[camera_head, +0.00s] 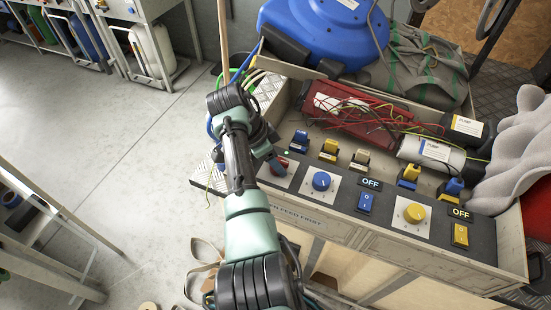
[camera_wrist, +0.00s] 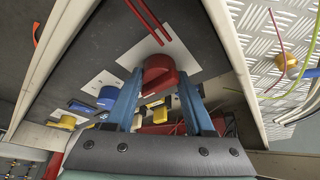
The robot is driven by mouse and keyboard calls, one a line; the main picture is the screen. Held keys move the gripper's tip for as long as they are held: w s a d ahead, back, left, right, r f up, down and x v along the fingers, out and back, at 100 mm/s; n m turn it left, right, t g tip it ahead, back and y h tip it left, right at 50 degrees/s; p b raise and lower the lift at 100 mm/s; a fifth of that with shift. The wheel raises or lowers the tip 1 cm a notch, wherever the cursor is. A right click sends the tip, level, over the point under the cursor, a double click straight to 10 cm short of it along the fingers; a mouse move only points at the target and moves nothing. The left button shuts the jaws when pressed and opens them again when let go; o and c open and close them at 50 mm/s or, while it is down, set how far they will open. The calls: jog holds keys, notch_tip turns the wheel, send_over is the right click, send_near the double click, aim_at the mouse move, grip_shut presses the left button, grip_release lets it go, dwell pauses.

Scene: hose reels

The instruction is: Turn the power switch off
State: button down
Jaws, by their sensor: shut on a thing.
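The red rotary knob (camera_wrist: 159,73) on a white plate is at the left end of the control panel (camera_head: 330,206). It also shows, partly covered by my gripper, in the head view (camera_head: 281,166). My gripper (camera_wrist: 160,92) has its two blue fingers on either side of the red knob and is shut on it. In the head view my gripper (camera_head: 274,160) reaches the panel's left end. A blue knob (camera_head: 321,181) and a yellow knob (camera_head: 414,213) sit further right. A blue rocker switch (camera_head: 366,202) and a yellow rocker switch (camera_head: 460,235) each have an OFF sign above.
Several small blue and yellow connectors stand behind the knobs, including a yellow one (camera_head: 328,150). A red box with loose wires (camera_head: 350,108) and a blue reel (camera_head: 325,30) lie behind. Grey cloth (camera_head: 515,150) rests at the right. Open floor (camera_head: 120,150) lies left.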

jog(key=shift+s+d, duration=0.1)
jog(key=n+p, duration=0.1)
jog(key=p, duration=0.1)
jog(key=n+p, duration=0.1)
jog(key=p, duration=0.1)
jog(key=shift+s+d+r+n+t+y, duration=0.1)
jog(key=shift+r+n+t+y, duration=0.1)
jog(key=shift+n+t+y, duration=0.15)
jog(key=n+y+p, duration=0.1)
jog(key=n+p, duration=0.1)
jog(key=n+t+p, duration=0.1)
jog(key=n+p, duration=0.1)
jog(key=n, duration=0.1)
jog(key=shift+d+n+t+y, duration=0.15)
jog(key=shift+n+t+y, duration=0.1)
jog(key=shift+y, duration=0.1)
jog(key=n, duration=0.2)
jog(key=n+y+p, duration=0.1)
jog(key=n, duration=0.1)
jog(key=shift+d+f+n+t+y+p, duration=0.15)
jog(key=shift+n+t+y+p, duration=0.15)
jog(key=n+y, duration=0.1)
jog(key=n, duration=0.3)
jog(key=shift+d+n+y, duration=0.1)
jog(key=shift+n+y, duration=0.2)
jog(key=shift+y, duration=0.1)
jog(key=shift+c, duration=1.5)
grip_release()
